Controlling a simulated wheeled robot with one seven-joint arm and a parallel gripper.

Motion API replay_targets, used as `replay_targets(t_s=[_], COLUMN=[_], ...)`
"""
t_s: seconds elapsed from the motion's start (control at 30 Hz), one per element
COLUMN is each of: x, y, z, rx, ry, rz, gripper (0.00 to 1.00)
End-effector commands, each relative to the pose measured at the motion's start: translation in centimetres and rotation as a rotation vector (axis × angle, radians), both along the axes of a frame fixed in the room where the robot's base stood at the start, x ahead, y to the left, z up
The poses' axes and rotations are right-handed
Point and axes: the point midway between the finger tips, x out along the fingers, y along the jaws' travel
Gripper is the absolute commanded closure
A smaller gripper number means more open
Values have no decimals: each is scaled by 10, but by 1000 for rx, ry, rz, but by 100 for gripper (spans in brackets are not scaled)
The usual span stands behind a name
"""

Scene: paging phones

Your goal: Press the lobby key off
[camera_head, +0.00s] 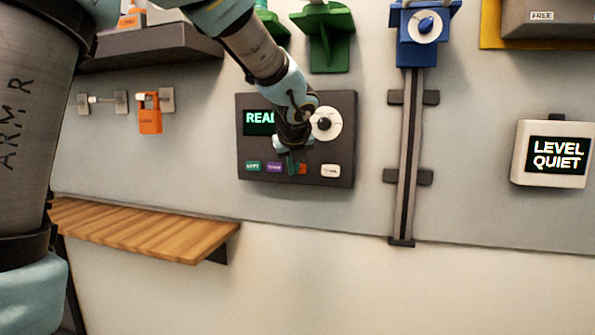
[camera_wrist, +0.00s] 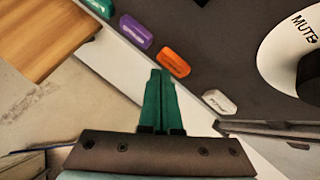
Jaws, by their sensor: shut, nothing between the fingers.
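The dark panel (camera_head: 347,105) on the wall carries a row of keys along its lower edge. The keys are green (camera_head: 253,166), purple (camera_head: 274,167), orange (camera_head: 303,168) and white (camera_head: 331,171). In the wrist view the green (camera_wrist: 100,7), purple (camera_wrist: 134,30), orange (camera_wrist: 174,61) and white (camera_wrist: 219,102) keys also show. Their labels are too small or blurred to read, so I cannot tell which is the lobby key. My gripper (camera_head: 292,172) is shut and empty. Its green fingertips (camera_wrist: 159,74) lie beside the orange key in the wrist view; contact cannot be told.
The panel has a lit screen (camera_head: 258,122), partly hidden by my arm, and a white dial (camera_head: 326,124); "MUTE" shows beside its knob in the wrist view. A wooden shelf (camera_head: 150,230) juts out at lower left.

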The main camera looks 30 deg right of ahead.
Motion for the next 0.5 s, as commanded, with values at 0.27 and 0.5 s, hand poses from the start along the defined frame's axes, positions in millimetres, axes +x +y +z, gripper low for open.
replay_targets(t_s=[0.27,0.5], x=[-1,-15], y=[1,14], z=[0,-1], rx=[0,0], ry=[0,-1], rz=[0,-1], gripper=[100,100])
